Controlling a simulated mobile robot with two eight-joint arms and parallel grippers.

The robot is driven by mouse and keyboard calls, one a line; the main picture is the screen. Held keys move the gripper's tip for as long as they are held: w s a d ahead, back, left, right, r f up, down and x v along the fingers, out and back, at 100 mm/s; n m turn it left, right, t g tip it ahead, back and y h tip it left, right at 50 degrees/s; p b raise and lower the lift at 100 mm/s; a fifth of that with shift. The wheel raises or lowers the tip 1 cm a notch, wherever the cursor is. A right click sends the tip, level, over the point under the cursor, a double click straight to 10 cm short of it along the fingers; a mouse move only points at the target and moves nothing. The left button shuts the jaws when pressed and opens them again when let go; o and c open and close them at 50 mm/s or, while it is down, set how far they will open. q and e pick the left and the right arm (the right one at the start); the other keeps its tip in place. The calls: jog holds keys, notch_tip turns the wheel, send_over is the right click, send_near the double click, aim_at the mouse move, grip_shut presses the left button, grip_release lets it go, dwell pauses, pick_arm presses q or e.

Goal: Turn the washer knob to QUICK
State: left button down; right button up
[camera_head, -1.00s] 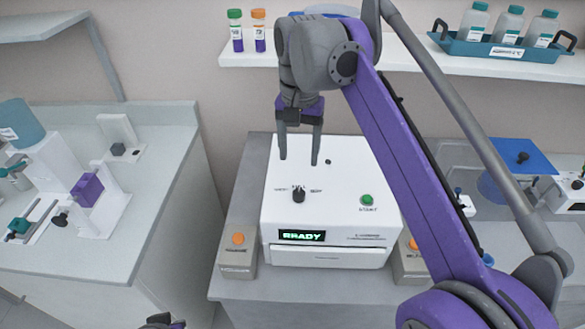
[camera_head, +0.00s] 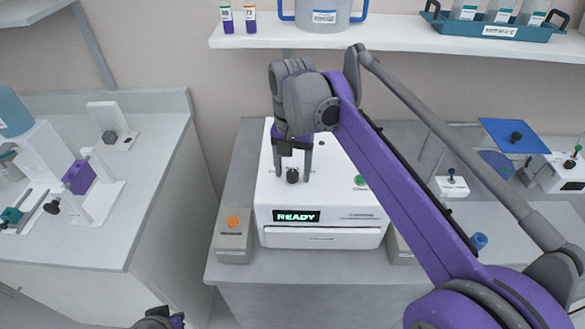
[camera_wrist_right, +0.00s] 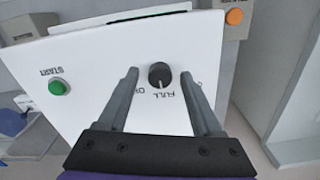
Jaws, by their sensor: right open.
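The white washer (camera_head: 345,215) stands on the grey bench, its display reading READY. Its black knob (camera_head: 292,176) sits on the top face and also shows in the right wrist view (camera_wrist_right: 160,75), with a white mark pointing at the FULL label. The other labels beside the knob are partly hidden by my fingers. My right gripper (camera_head: 292,177) is open over the knob; in the right wrist view (camera_wrist_right: 160,85) its two fingers lie on either side of the knob, apart from it. My left gripper (camera_head: 160,318) shows only in part at the bottom edge.
A green START button (camera_head: 360,180) is on the washer's right side. A grey box with an orange button (camera_head: 233,221) stands left of the washer. A shelf (camera_head: 400,44) with containers runs above the bench. A left counter (camera_head: 110,235) holds other devices.

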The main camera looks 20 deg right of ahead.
grip_shut()
jog(key=shift+n, duration=0.4)
jog(key=n+p, duration=0.1)
jog(key=n, duration=0.2)
jog(key=shift+n, duration=0.3)
jog(key=shift+n+p, duration=0.35)
jog(key=shift+n, duration=1.85)
